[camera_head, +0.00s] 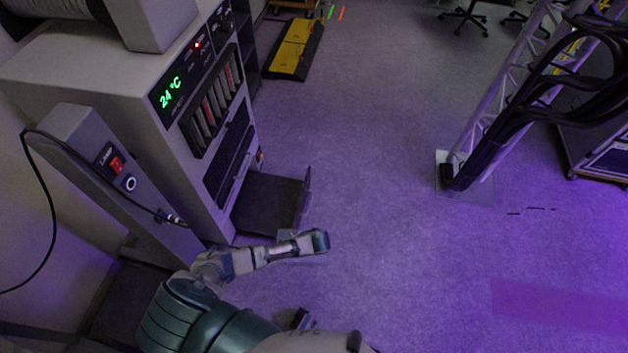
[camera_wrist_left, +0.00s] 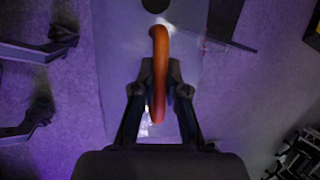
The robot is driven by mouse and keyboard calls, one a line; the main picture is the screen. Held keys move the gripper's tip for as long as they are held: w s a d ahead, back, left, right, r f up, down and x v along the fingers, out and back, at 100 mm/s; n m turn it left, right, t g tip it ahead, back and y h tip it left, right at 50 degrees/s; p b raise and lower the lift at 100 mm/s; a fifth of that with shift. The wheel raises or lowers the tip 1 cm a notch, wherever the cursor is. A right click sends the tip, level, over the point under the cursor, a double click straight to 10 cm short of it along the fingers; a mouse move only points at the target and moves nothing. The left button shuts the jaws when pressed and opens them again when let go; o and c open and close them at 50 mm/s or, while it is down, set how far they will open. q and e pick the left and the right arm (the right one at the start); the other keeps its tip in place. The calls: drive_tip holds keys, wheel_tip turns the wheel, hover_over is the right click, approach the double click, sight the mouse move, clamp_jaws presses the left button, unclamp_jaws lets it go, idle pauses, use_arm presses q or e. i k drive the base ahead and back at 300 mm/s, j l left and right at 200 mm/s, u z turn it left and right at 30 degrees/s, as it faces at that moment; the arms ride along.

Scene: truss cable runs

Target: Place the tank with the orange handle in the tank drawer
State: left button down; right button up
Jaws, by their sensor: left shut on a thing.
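The orange handle (camera_wrist_left: 160,70) runs upright through the middle of the left wrist view. My left gripper (camera_wrist_left: 160,92) is shut on it. A pale, flat surface (camera_wrist_left: 115,70) below the handle appears to be the tank; its full shape is hidden. In the head view my left arm reaches beside the cabinet's low open drawer (camera_head: 268,203), which I take for the tank drawer. The handle does not show there. The drawer floor looks dark and empty. Two dark fingers at the left of the wrist view look like my right gripper (camera_wrist_left: 58,78), spread apart and empty.
The grey cabinet (camera_head: 120,85) with a 24 °C display stands at the left. A grey post with a red switch (camera_head: 117,165) and a black cable is in front of it. A truss with thick cables (camera_head: 500,130) stands at the right. The floor between is clear.

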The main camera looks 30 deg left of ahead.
sight(267, 203)
drive_tip(key=i+l+z, duration=0.1)
drive_tip(key=i, duration=0.85)
drive_tip(key=i+l+z, duration=0.1)
drive_tip(key=i+l, duration=0.15)
drive_tip(key=i, duration=0.7)
drive_tip(key=i+j+u, duration=0.15)
drive_tip(key=i+u, duration=0.15)
drive_tip(key=u, duration=0.15)
drive_tip(key=i+u, duration=0.7)
drive_tip(key=u, duration=0.25)
drive_tip(key=i+l+u, duration=0.2)
drive_tip(key=u, duration=0.25)
drive_tip(key=i, duration=0.1)
